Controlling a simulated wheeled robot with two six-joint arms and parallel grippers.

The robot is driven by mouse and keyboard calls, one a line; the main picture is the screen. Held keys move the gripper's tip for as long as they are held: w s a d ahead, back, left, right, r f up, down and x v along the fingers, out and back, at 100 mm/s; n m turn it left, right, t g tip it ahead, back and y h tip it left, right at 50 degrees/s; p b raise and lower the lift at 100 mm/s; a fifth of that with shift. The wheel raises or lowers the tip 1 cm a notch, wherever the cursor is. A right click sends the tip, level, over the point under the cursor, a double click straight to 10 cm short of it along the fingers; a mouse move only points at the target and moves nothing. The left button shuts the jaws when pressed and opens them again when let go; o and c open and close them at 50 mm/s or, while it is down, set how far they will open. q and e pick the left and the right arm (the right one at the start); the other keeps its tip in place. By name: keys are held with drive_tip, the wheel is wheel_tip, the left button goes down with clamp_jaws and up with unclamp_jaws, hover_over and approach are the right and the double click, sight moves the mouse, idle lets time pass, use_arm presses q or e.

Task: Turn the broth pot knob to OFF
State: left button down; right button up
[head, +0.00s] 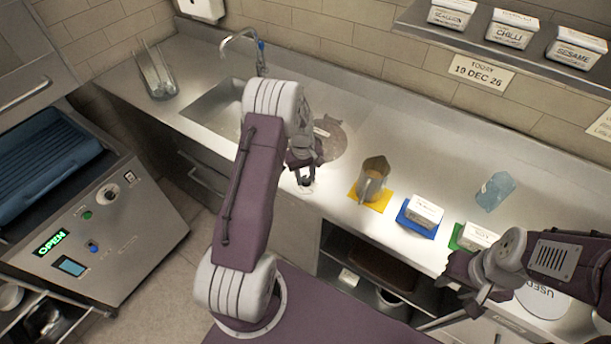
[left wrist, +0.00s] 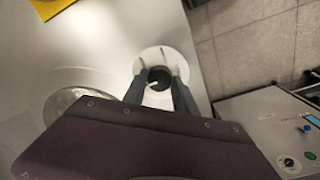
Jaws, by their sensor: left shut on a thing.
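The broth pot knob is a dark round knob (left wrist: 159,77) on a white round dial plate on the steel counter, seen in the left wrist view. A small light mark shows on the knob; I cannot read any lettering on the dial. My left gripper (left wrist: 155,84) is shut on the knob, its fingers on either side. In the head view my left gripper (head: 306,182) points down at the counter's front edge and hides most of the knob. A round lid (head: 332,138) is set in the counter just behind it. My right gripper (head: 462,278) is at the lower right, fingers unclear.
A jug (head: 373,182) stands on a yellow mat (head: 369,200) to the right. White tubs stand on a blue mat (head: 416,225) and a green mat (head: 456,238). The sink (head: 208,104) is at the back left. A machine showing OPEN (head: 95,225) stands at the left.

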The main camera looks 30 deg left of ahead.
sight(304, 179)
use_arm(q)
drive_tip(key=shift+w+a+r+n, duration=0.1)
drive_tip(key=shift+w+r+n, duration=0.1)
drive_tip(key=shift+n, duration=0.1)
drive_tip(key=c, duration=1)
unclamp_jaws()
drive_tip(key=shift+s+f, duration=0.1)
wheel_tip(304, 179, up, 9)
drive_tip(key=b, duration=0.1)
drive_tip(key=shift+s, duration=0.2)
